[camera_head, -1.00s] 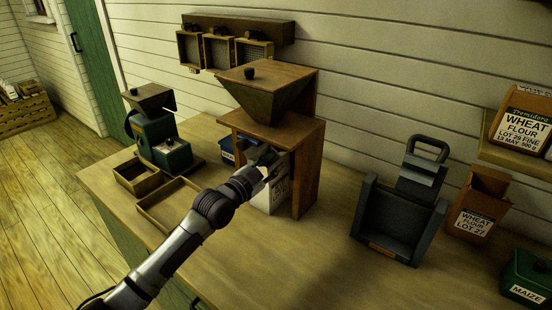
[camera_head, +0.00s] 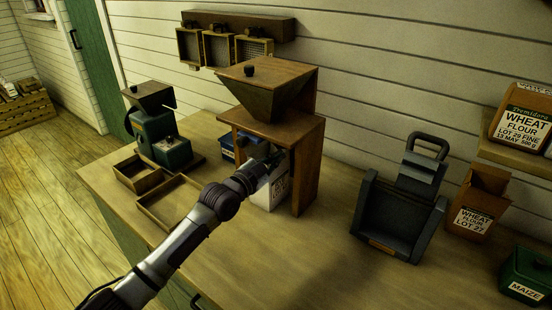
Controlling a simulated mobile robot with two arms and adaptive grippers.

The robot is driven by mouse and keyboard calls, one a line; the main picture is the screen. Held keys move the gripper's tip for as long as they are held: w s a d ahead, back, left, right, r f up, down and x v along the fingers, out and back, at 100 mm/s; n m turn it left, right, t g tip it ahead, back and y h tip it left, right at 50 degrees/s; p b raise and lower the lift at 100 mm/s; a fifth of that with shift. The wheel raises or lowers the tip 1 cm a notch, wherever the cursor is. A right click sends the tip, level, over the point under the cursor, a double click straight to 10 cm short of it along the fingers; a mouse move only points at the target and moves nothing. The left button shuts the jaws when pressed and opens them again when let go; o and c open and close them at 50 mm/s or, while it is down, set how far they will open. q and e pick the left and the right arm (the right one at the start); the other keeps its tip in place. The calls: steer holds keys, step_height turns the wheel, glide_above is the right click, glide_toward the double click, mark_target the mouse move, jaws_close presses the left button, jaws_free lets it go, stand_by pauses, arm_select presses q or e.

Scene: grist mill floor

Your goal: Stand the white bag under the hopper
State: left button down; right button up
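The wooden hopper (camera_head: 268,92) sits on top of an open-fronted wooden stand (camera_head: 306,170) on the bench. The white bag (camera_head: 276,192) is upright inside the stand, below the hopper, with dark print on its side. My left gripper (camera_head: 270,160) is at the stand's front opening, at the bag's top. The wrist and fingers cover part of the bag. The fingers are small and dark, so I cannot tell whether they touch the bag or how far they are apart. My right gripper is not in view.
A blue container (camera_head: 228,150) stands at the stand's left side. A green mill (camera_head: 160,135) and shallow wooden trays (camera_head: 170,205) are further left. A dark grey scoop-like holder (camera_head: 400,220), a brown wheat flour bag (camera_head: 477,205) and a green maize box (camera_head: 528,275) are right. The front middle bench is clear.

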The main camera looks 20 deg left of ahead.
arm_select(q)
steer(key=shift+s+d+f+m, duration=0.2)
steer(key=shift+d+m, duration=0.3)
steer(key=shift+m, duration=0.2)
steer(key=shift+s+d+f+m, duration=0.2)
steer(key=shift+d+m, duration=0.25)
steer(key=shift+m, duration=0.25)
steer(key=c, duration=1.4)
jaws_free()
